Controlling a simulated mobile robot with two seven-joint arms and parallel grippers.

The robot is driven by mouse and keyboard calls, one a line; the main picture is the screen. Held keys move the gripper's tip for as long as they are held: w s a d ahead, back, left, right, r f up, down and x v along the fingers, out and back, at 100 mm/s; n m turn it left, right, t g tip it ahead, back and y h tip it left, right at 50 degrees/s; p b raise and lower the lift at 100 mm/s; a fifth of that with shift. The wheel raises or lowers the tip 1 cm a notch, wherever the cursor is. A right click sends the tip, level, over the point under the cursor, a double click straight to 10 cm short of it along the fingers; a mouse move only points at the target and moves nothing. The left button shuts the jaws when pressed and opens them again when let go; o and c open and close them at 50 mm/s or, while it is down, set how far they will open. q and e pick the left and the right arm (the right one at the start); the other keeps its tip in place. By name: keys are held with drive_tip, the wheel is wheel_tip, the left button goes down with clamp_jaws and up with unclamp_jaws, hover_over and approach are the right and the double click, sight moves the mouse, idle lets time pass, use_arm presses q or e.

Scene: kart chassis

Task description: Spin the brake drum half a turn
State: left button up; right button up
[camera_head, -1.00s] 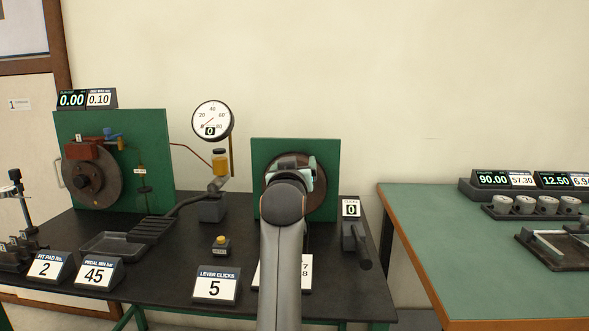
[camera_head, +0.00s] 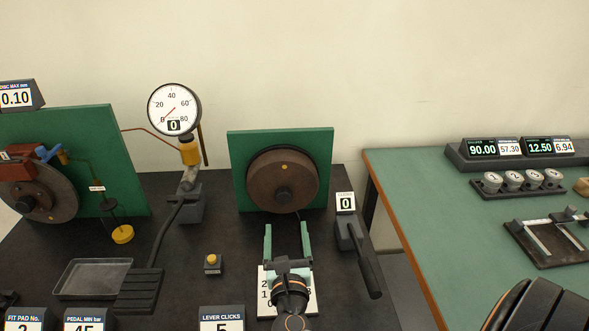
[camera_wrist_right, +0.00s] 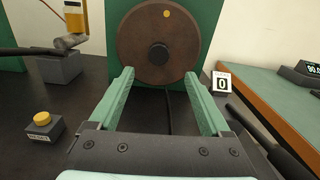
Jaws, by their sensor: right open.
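The brake drum (camera_head: 297,172) is a brown disc with a dark hub (camera_head: 283,194) and a yellow dot near its top. It is mounted upright on a green panel (camera_head: 240,148) at the back of the black table. My right gripper (camera_head: 287,225) is open and empty, in front of and below the drum, apart from it. In the right wrist view the drum (camera_wrist_right: 185,45) stands beyond the two green fingers (camera_wrist_right: 164,95), with its yellow dot at the top. My left gripper is not in view.
A black lever (camera_head: 366,260) with a "0" display stands right of my gripper. A yellow button (camera_head: 212,260), pedal (camera_head: 139,290) and gauge (camera_head: 174,108) are to the left. Number cards stand at the front, one partly behind my gripper. A green table (camera_head: 400,180) lies beyond a gap at right.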

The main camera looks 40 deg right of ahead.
sight(284, 200)
drive_tip(key=shift+n, duration=0.4)
drive_tip(key=x, duration=1.1)
drive_tip(key=shift+w+d+f, duration=0.1)
drive_tip(key=shift+w, duration=0.35)
drive_tip(key=shift+c, duration=0.2)
clamp_jaws()
